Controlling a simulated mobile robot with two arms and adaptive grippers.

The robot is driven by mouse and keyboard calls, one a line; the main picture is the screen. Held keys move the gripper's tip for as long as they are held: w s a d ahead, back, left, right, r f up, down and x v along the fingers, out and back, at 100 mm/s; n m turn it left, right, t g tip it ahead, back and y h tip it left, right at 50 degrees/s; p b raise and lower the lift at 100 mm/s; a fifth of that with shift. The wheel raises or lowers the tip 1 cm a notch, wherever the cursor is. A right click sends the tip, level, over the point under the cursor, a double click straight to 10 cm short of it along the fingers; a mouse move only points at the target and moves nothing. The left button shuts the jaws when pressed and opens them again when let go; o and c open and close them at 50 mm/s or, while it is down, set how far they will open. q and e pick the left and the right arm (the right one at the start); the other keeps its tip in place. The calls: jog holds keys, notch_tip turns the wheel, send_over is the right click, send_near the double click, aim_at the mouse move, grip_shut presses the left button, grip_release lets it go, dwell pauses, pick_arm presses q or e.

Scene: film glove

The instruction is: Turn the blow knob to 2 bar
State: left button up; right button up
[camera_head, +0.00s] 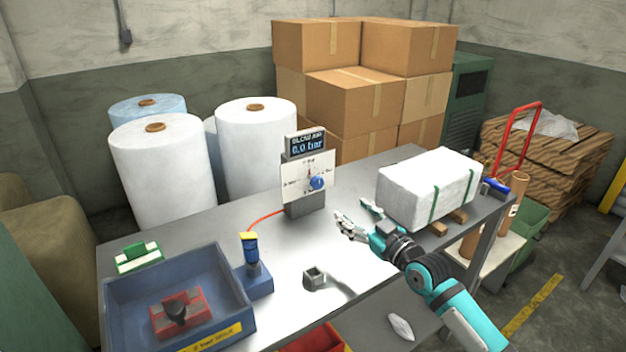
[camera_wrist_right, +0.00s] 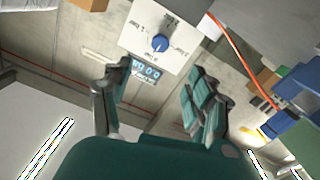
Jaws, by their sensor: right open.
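The blue blow knob (camera_head: 317,183) sits on a white dial plate (camera_head: 296,180) on a grey stand at the back of the table. The display (camera_head: 306,144) above it reads 0.0 bar. In the right wrist view the knob (camera_wrist_right: 160,43) shows on its plate, beyond the fingers, with the display (camera_wrist_right: 146,70) beside it. My right gripper (camera_head: 358,218) is open and empty, to the right of and nearer than the knob, not touching it. It also shows in the right wrist view (camera_wrist_right: 155,95). My left gripper is out of view.
A white wrapped bale (camera_head: 429,188) lies right of my right gripper. A red hose (camera_head: 264,218) runs from the stand. A blue tray (camera_head: 232,318) with a red block, and a blue holder (camera_head: 254,280), stand at front left.

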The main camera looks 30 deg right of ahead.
send_near(319, 184)
jog(key=w, duration=0.9)
jog(key=shift+w+a+p, duration=0.15)
jog(key=shift+w+p, duration=0.05)
jog(key=shift+p, duration=0.2)
jog(key=shift+w, duration=0.6)
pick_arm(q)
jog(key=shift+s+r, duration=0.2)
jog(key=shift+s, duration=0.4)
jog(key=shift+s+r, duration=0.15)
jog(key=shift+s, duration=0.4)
pick_arm(e)
jog(key=c, duration=1.2)
